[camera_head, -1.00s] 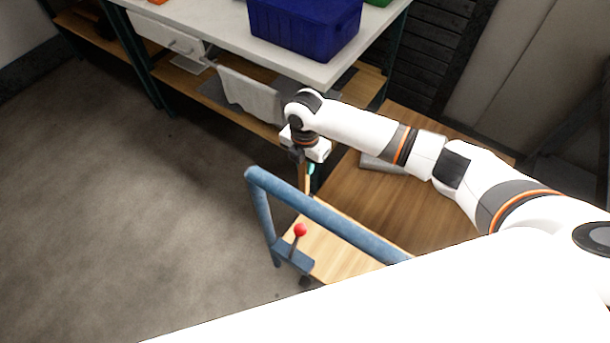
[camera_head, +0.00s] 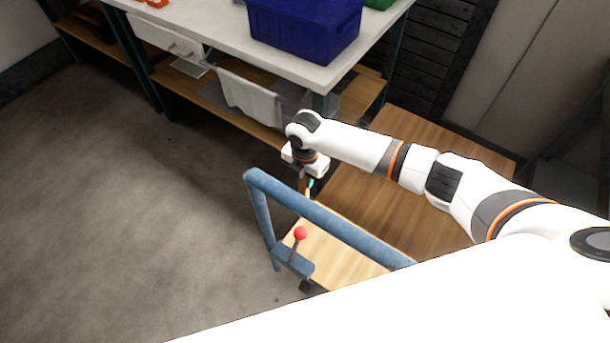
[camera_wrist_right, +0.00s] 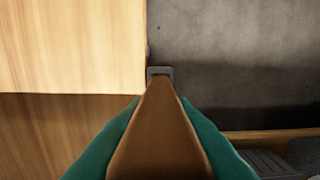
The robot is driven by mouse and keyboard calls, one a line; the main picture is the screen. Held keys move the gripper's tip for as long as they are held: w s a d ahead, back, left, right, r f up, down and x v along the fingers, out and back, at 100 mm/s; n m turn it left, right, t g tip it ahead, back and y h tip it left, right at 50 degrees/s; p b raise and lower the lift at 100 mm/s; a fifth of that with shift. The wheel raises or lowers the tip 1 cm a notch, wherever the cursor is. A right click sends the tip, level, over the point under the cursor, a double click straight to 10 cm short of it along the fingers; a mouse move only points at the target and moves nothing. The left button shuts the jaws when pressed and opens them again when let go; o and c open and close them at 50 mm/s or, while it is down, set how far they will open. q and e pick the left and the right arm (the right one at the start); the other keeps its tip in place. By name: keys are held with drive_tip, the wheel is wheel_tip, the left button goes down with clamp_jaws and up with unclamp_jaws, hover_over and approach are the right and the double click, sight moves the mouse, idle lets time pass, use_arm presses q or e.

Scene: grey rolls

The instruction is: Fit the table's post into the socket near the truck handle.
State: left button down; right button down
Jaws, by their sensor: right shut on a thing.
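My right gripper (camera_head: 307,184) has teal fingers shut on a brown wooden post (camera_wrist_right: 160,135). In the wrist view the post narrows away from the camera. Its far end overlaps a small grey square socket (camera_wrist_right: 160,70) at the edge of the wooden truck deck (camera_wrist_right: 70,45). I cannot tell whether the tip is above the socket or inside it. In the head view the post (camera_head: 302,185) hangs below the gripper, just behind the blue truck handle (camera_head: 320,215). The socket is hidden there. My left gripper is not in view.
A white-topped workbench (camera_head: 215,40) with a blue crate (camera_head: 305,28) and a hanging cloth (camera_head: 250,98) stands behind. Open concrete floor (camera_head: 110,210) lies to the left.

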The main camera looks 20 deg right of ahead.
drive_tip(key=c, duration=1.3)
unclamp_jaws()
drive_tip(key=shift+o, duration=0.2)
wheel_tip(320, 180, up, 13)
drive_tip(key=shift+r+p, duration=0.1)
drive_tip(key=shift+p, duration=0.5)
